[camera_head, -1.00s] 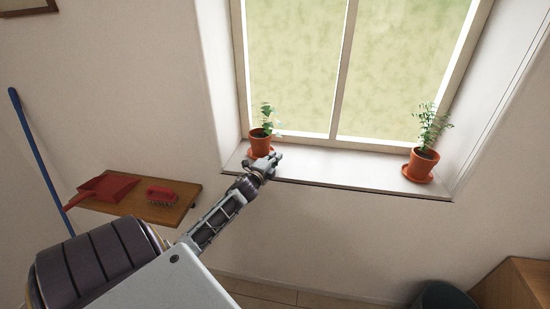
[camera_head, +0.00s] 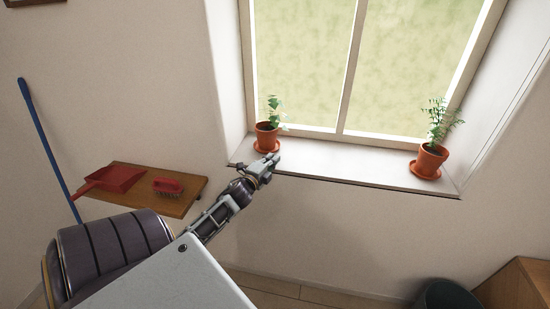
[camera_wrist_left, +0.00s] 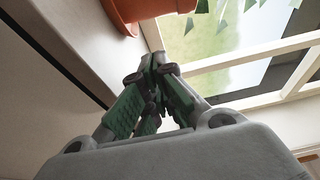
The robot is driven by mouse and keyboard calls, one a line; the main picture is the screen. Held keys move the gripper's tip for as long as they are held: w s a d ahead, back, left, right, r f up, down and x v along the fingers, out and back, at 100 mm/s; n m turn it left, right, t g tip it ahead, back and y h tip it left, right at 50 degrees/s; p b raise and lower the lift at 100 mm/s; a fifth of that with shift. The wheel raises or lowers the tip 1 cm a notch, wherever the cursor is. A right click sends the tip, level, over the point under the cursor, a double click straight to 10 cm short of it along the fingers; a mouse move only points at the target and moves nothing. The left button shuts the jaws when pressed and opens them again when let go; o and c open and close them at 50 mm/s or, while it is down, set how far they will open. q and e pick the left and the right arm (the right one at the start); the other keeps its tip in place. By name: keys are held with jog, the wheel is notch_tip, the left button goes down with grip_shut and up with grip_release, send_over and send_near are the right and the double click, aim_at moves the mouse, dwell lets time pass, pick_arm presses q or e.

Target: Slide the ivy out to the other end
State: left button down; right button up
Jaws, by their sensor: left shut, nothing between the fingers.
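The ivy, a plant with broader leaves in a terracotta pot (camera_head: 266,137), stands upright on a saucer at the left end of the white window sill (camera_head: 340,168). Its pot also shows at the top of the left wrist view (camera_wrist_left: 150,8), with leaves (camera_wrist_left: 225,12) to the right. My left gripper (camera_head: 274,160) is at the sill's front edge, just in front of the pot. It is shut and empty; in the left wrist view its fingertips (camera_wrist_left: 152,72) are together and appear apart from the pot. My right gripper is not in view.
A feathery plant in a terracotta pot (camera_head: 431,160) stands on a saucer at the sill's right end. The sill between the pots is clear. A wooden shelf (camera_head: 150,197) at left holds a red dustpan (camera_head: 115,178) and brush (camera_head: 167,185). A dark bin (camera_head: 447,295) is below right.

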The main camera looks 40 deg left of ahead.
pick_arm(q)
jog(key=shift+v, duration=1.2)
